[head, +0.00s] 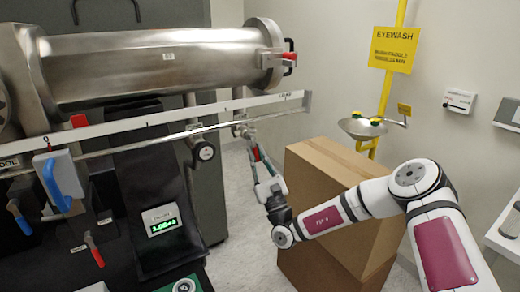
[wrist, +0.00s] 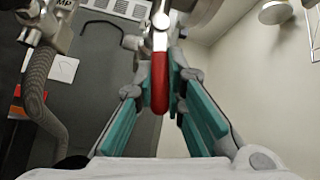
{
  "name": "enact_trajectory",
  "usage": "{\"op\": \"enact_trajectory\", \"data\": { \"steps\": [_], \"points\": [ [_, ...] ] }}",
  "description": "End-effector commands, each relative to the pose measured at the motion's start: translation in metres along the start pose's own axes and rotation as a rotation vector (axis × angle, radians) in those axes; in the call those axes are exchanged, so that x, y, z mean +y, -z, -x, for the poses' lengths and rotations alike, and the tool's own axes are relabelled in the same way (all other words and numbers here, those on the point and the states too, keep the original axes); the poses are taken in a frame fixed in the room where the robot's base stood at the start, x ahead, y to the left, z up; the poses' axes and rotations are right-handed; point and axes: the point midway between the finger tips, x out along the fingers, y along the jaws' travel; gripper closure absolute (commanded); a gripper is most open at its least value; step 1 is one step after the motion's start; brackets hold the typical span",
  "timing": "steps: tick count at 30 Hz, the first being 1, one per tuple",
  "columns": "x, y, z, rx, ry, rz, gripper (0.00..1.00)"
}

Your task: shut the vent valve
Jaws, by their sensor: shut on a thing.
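A red lever handle (wrist: 159,82) lies between the two teal finger pads of my gripper (wrist: 160,85) in the wrist view, and the fingers are shut on it. The handle's upper end joins a metal valve fitting (wrist: 160,18). In the head view my gripper (head: 260,162) is at the right end of the steel pipe, below the long white rail. The handle (head: 256,153) shows there only as a small red patch, partly hidden by the fingers. No label on this valve can be read.
A steel chamber (head: 160,65) with a red-tipped end latch (head: 289,56) is above. A lit gauge (head: 162,221), a blue lever (head: 53,185) and another red handle (head: 93,250) are at left. Cardboard boxes (head: 330,165) stand close behind my arm. An eyewash bowl (head: 362,127) is behind.

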Motion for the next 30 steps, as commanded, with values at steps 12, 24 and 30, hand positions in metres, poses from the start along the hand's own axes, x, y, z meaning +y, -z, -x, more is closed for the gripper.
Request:
{"op": "enact_trajectory", "data": {
  "steps": [12, 24, 30],
  "points": [
    [0.015, -0.003, 0.004, 0.052, 0.165, -0.17, 1.0],
    [0.02, -0.003, 0.003, 0.063, 0.198, -0.211, 1.0],
    [0.021, -0.003, 0.003, 0.062, 0.196, -0.213, 1.0]
  ]
}}
